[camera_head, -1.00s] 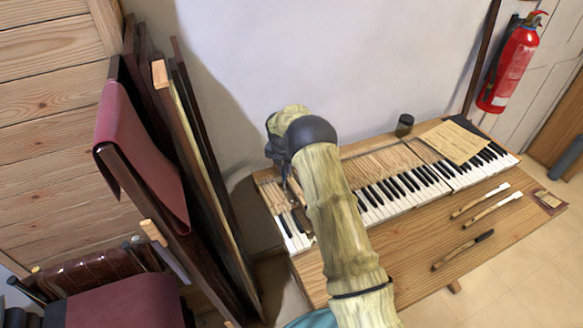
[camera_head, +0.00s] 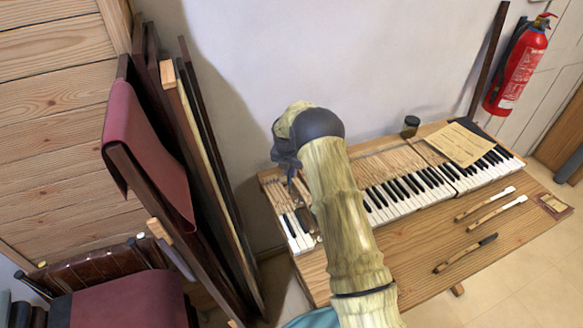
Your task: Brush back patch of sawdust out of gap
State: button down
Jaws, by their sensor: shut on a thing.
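The piano keyboard (camera_head: 398,196) lies along the wooden bench. At its left end, a few white keys (camera_head: 297,238) show beside an opened wooden section (camera_head: 278,190), where the gap would lie. My arm covers part of this area, and I cannot make out the back patch of sawdust. My gripper (camera_head: 291,182) is over the left part of the keyboard, pointing down, partly hidden by my wrist. It is shut on a slim thing, too small and covered to name.
A paper sheet (camera_head: 454,145) and dark jar (camera_head: 410,126) sit at the back. Tall boards (camera_head: 205,180) lean at the left; the wall is close behind.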

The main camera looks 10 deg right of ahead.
jog(key=shift+s+a, duration=0.35)
jog(key=shift+a, duration=0.05)
jog(key=shift+s, duration=0.2)
jog(key=shift+s+d, duration=0.65)
jog(key=shift+s, duration=0.1)
jog(key=shift+w, duration=0.15)
jog(key=shift+w+a+f, duration=0.1)
jog(key=shift+w+a, duration=0.45)
jog(key=shift+a, duration=0.1)
jog(key=shift+w+d, duration=0.3)
